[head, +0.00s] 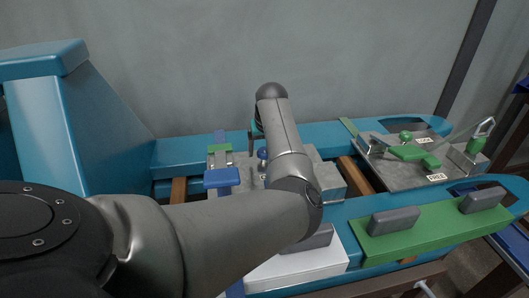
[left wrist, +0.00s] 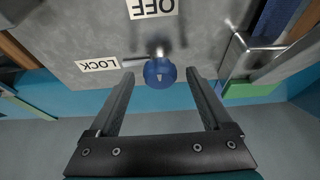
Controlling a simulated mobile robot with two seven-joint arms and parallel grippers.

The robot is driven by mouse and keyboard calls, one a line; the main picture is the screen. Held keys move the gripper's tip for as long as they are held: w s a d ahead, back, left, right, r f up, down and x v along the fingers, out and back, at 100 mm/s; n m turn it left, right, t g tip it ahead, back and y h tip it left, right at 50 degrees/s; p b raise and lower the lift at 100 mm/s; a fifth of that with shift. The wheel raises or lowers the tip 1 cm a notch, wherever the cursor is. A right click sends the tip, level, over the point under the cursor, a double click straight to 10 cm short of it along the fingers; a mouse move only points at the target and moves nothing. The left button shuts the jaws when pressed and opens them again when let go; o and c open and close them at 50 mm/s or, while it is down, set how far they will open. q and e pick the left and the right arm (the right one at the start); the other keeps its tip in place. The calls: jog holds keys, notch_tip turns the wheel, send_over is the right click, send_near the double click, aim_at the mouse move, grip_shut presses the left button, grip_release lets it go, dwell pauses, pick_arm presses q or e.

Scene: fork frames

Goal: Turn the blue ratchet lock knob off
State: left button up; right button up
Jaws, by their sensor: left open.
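The blue lock knob (left wrist: 160,72) is a round ball on a short metal stem above a grey plate (left wrist: 85,25). An OFF label (left wrist: 153,8) lies at the top of the left wrist view and a LOCK label (left wrist: 98,65) to the left of the knob. A thin dark rod runs from the stem toward LOCK. My left gripper (left wrist: 159,76) is open, its fingertips on either side of the knob; contact is unclear. In the head view the blue knob (head: 263,153) shows just left of my forearm, which hides most of the gripper. My right gripper is out of view.
A blue block (head: 222,178) and a green block (head: 220,148) stand left of the knob. A second grey plate (head: 375,165) with green levers sits at the right. Blue rails (head: 180,152) frame the bench, with a grey wall behind.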

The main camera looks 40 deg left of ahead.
pick_arm(q)
jog(key=shift+f, duration=0.1)
grip_shut()
dwell(0.8)
